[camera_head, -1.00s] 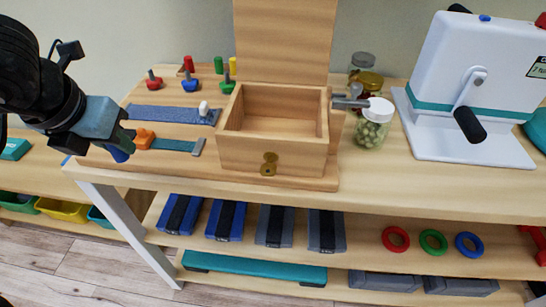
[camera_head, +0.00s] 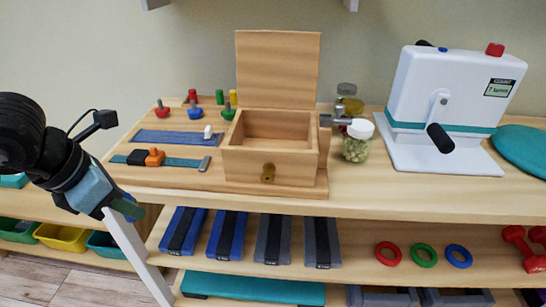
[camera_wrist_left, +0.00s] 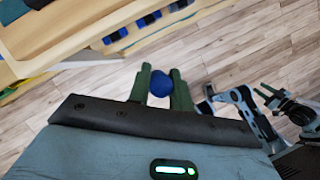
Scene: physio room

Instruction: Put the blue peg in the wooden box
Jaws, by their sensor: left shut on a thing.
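The blue peg (camera_wrist_left: 161,83) shows as a round blue end between the two dark green fingers of my left gripper in the left wrist view; the rest of it is hidden. My left gripper (camera_head: 132,210) is shut on it, held in front of the table's left front edge, left of and lower than the wooden box. The wooden box (camera_head: 268,161) stands on the table with its lid upright and open; the visible inside looks empty. My right gripper (camera_wrist_left: 268,95) seems to show small at the right of the left wrist view; its opening is unclear.
A board with straps (camera_head: 180,137) and several coloured knobs and pegs lies left of the box. A glass jar (camera_head: 357,141) and a white device (camera_head: 450,105) stand right of it. The shelf below holds weights and coloured rings (camera_head: 424,256).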

